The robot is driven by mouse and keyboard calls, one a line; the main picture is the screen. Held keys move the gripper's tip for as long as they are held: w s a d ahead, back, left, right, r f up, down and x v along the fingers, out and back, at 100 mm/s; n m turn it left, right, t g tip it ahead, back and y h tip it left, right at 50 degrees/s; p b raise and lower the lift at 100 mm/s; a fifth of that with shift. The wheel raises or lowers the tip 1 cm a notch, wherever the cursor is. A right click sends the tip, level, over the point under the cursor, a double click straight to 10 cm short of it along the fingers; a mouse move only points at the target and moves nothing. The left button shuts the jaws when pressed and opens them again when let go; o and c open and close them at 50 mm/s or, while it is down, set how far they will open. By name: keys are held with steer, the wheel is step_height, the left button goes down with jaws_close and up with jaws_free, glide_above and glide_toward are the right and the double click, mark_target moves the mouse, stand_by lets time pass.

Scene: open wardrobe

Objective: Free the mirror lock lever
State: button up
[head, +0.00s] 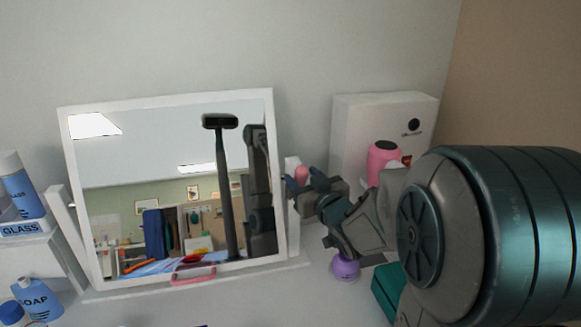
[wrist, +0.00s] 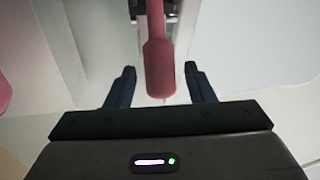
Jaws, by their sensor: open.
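The mirror (head: 271,110) has a white frame and stands tilted between the posts of a white stand. The pink-red lock lever (head: 301,174) shows as a small tip at the right post, partly hidden by my gripper. In the wrist view the lever (wrist: 159,55) points toward the camera with its wide rounded end nearest. My gripper (wrist: 159,70) is open, with one dark finger on each side of the lever and a visible gap on both sides. In the head view my gripper (head: 304,180) is beside the mirror's right edge.
A white box (head: 350,115) and a pink bottle (head: 383,160) stand behind my arm. A purple bottle (head: 345,267) and a teal box (head: 388,292) are below it. A pink loop (head: 193,272) is at the mirror's lower edge. Soap bottles (head: 38,300) stand left.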

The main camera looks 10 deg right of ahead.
steer(key=shift+x, duration=1.65)
jaws_close()
